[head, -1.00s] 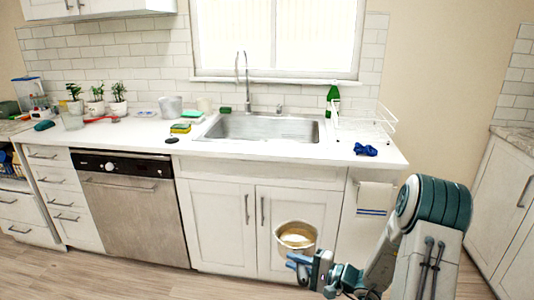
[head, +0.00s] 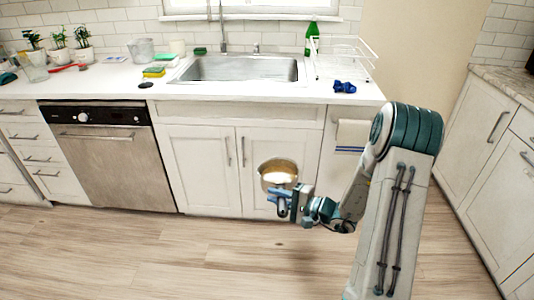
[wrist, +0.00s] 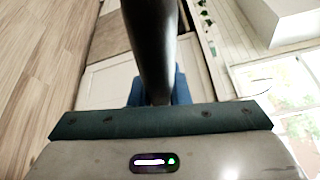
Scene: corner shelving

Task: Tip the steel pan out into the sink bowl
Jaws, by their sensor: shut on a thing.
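The steel pan (head: 278,168) hangs in the air in front of the white cabinet doors under the counter. It looks about upright, with something tan or brownish inside. My gripper (head: 283,200) is shut on the pan's handle, just below and in front of the pan. In the wrist view the dark handle (wrist: 152,45) runs up from between the blue fingers (wrist: 160,92); the pan's contents are not visible there. The sink bowl (head: 240,69) is set in the white counter, above and behind the pan in the head view, and looks empty.
A yellow-green sponge (head: 154,72) and a dark round disc (head: 146,85) lie left of the sink. A wire dish rack (head: 342,55), a green bottle (head: 312,38) and a blue item (head: 344,87) stand at its right. The faucet (head: 222,25) rises behind. The floor in front is clear.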

